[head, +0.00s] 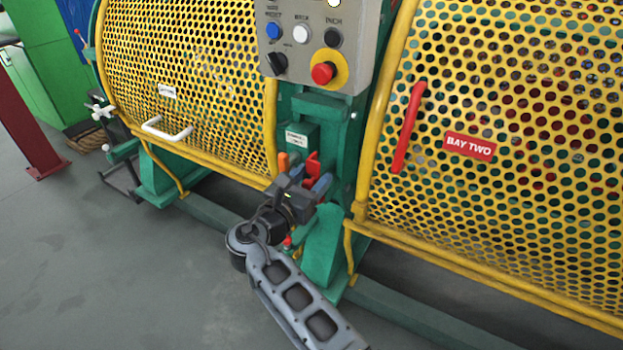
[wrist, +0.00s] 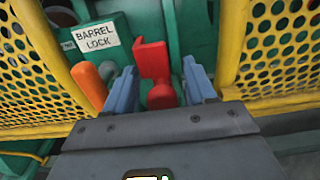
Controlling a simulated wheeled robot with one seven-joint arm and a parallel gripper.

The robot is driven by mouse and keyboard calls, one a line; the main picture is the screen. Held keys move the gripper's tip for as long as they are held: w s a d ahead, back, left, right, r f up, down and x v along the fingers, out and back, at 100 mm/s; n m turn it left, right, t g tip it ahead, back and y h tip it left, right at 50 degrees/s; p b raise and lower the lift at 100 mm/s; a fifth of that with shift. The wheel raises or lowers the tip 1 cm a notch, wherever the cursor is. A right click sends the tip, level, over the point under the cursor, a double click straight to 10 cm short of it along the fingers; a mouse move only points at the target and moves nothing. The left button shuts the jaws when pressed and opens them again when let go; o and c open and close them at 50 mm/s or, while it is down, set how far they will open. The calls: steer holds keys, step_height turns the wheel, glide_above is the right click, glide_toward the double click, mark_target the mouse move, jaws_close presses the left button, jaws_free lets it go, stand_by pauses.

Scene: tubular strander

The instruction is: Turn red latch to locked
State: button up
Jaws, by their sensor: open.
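The red latch (wrist: 153,72) stands on the green machine frame, straight ahead of my gripper in the wrist view. It also shows in the head view (head: 313,163), just beyond my gripper (head: 303,180). In the wrist view my gripper (wrist: 160,86) is open, with one blue-grey finger on each side of the latch. I see gaps between the fingers and the latch; whether either touches it I cannot tell. A white label reading BARREL LOCK (wrist: 96,37) is on the green block left of the latch. The latch's lower part is partly hidden by my gripper.
An orange piece (wrist: 88,86) stands close left of the left finger. Yellow perforated guards (head: 190,80) flank the green frame on both sides. A grey control box (head: 318,45) with a red button hangs above. A red handle (head: 408,128) is on the right guard. Open floor lies left.

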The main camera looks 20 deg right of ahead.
steer(key=shift+w+d, duration=0.1)
steer(key=shift+d, duration=0.05)
steer(key=shift+c, duration=0.3)
jaws_close()
stand_by(0.3)
